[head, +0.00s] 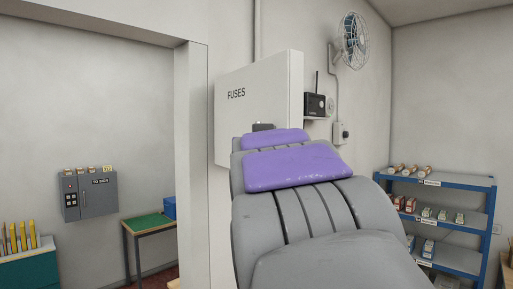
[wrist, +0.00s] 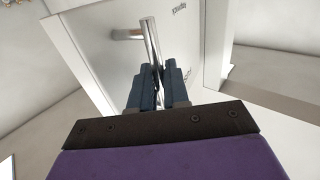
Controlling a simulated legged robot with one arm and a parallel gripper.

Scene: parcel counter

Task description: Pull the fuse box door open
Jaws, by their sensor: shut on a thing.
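The white fuse box (head: 250,90) is on the wall in the middle of the head view, with FUSES on its front. Its door (wrist: 110,65) fills much of the wrist view as a pale panel, with small lettering near the top right. A shiny metal bar handle (wrist: 149,38) stands out from the door. My gripper (wrist: 160,72) is shut on the handle, one dark finger on each side of the bar. In the head view my grey and purple arm hides the lower right of the box and most of the gripper. I see no clear gap at the door's edge.
A white door frame (head: 192,150) stands close to the left of the box. A wall fan (head: 353,40) and a small black device (head: 315,105) are on the right. A blue shelf (head: 455,180) with small goods stands at the far right.

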